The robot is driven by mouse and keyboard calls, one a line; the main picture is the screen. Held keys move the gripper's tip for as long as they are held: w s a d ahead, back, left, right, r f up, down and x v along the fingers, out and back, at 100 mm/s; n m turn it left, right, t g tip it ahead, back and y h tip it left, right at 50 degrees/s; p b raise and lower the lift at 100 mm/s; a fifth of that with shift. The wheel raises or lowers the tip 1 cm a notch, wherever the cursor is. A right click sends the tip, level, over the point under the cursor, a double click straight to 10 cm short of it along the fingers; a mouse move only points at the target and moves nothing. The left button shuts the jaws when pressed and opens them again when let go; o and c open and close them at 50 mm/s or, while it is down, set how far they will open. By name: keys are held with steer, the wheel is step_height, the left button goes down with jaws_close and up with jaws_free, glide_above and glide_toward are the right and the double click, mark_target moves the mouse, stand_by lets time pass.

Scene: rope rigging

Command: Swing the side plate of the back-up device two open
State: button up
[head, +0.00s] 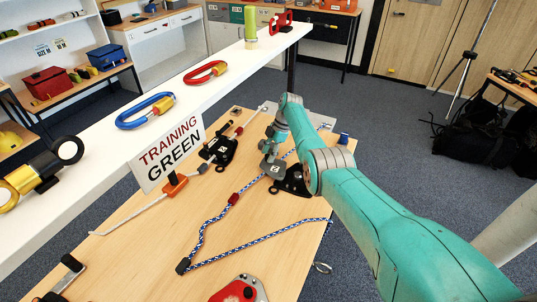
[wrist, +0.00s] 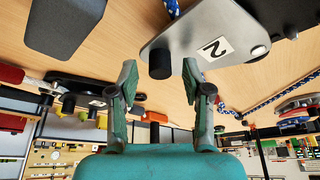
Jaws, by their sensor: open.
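Back-up device two lies on the wooden table in the head view, with a silver side plate (head: 274,168) over a black body (head: 294,183). In the wrist view its silver plate (wrist: 235,30) fills the upper middle and carries a white label "2". A black knob (wrist: 160,65) stands at the plate's corner. My gripper (wrist: 159,77) is open, with one fingertip on each side of the knob in this view. I cannot tell whether the fingers touch it. In the head view my gripper (head: 270,146) is just above the device, partly hidden by my arm.
Blue-and-white rope (head: 205,232) runs across the table past the device. Another black device (head: 222,150) lies to its left, and a red device (head: 240,290) lies at the front. A white shelf (head: 225,68) with carabiners and a "TRAINING GREEN" sign (head: 168,152) stands along the left.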

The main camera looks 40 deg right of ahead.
steer(key=v, duration=1.1)
steer(key=shift+r, duration=0.2)
steer(key=shift+d, duration=0.1)
